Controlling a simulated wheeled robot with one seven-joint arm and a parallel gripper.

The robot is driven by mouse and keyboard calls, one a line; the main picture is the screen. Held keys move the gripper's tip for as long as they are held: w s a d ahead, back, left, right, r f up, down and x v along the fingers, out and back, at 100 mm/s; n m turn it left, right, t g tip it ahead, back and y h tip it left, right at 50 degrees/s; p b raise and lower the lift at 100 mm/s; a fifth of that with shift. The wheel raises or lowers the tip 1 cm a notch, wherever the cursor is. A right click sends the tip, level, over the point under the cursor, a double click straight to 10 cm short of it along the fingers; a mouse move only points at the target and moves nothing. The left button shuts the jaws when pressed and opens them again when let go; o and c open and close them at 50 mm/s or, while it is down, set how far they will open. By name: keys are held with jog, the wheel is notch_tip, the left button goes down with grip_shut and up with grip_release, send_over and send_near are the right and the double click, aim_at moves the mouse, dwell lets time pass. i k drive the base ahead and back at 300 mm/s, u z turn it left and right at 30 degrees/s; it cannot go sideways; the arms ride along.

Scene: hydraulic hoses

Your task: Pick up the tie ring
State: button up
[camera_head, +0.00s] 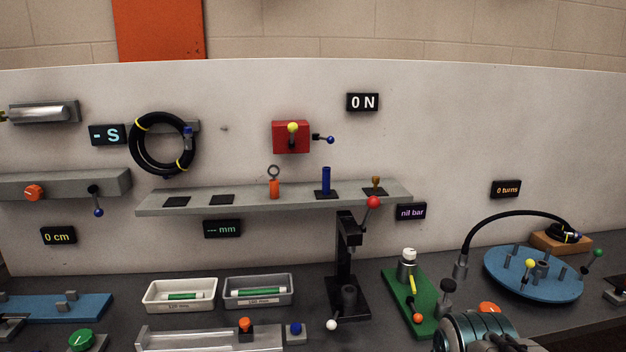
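I cannot tell for certain which thing is the tie ring. An orange piece with a grey ring on top (274,183) stands upright on the grey shelf (245,199). A rounded metal and teal part of my arm shows at the bottom right edge. My gripper's fingers do not show, and no thing is seen held.
A black press (346,262) with a red-knobbed lever stands at mid-bench. Two trays (199,308) (232,302) hold green pieces. A green base (425,312) and a blue round table (513,283), with a black hose arching over it, stand at the right. The upper right wall is bare.

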aim_at(274, 183)
jog(key=u, duration=0.2)
jog(key=i, duration=0.95)
jog(key=u, duration=0.75)
